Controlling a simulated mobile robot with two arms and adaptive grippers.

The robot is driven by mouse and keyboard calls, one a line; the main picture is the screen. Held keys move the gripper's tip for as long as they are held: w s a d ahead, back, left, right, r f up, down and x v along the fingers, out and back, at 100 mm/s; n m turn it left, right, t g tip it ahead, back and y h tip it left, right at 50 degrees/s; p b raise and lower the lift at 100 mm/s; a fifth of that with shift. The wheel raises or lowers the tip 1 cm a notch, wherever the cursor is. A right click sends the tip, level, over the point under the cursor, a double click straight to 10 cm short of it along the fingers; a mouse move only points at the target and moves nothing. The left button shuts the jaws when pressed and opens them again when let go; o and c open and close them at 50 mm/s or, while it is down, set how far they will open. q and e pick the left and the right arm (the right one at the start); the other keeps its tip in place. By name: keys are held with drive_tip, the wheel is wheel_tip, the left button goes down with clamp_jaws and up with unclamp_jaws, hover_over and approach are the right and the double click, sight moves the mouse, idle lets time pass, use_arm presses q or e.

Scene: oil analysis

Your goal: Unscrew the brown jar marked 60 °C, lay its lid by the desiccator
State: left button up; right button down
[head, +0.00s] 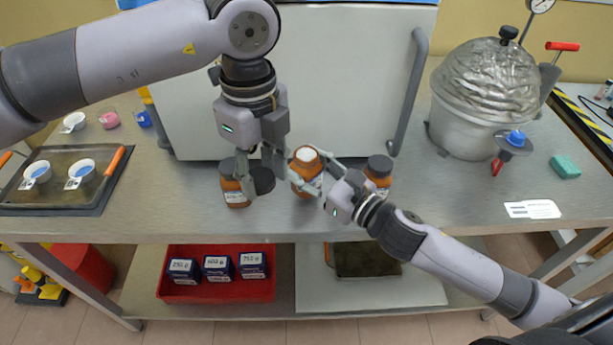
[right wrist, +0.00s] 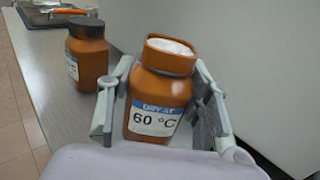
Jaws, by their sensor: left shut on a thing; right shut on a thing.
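The brown jar marked 60 °C (head: 306,176) stands open, white stuff showing in its mouth; its label reads clearly in the right wrist view (right wrist: 155,110). My right gripper (head: 310,174) is shut around the jar's body, one finger on each side. My left gripper (head: 264,178) is shut on a black lid (head: 262,182), held to the left of the open jar and apart from it, in front of another jar. The desiccator (head: 487,95), a silver foil-covered dome on a pale base, stands at the right of the bench.
Brown jars with black lids stand left (head: 234,186) and right (head: 378,174) of the open one. A big grey cabinet (head: 330,70) is behind.

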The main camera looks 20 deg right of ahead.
drive_tip(key=shift+f, duration=1.15)
drive_tip(key=shift+f, duration=0.1)
drive_tip(key=c, duration=1.3)
unclamp_jaws()
drive_tip(key=shift+f, duration=0.1)
drive_tip(key=o, duration=0.5)
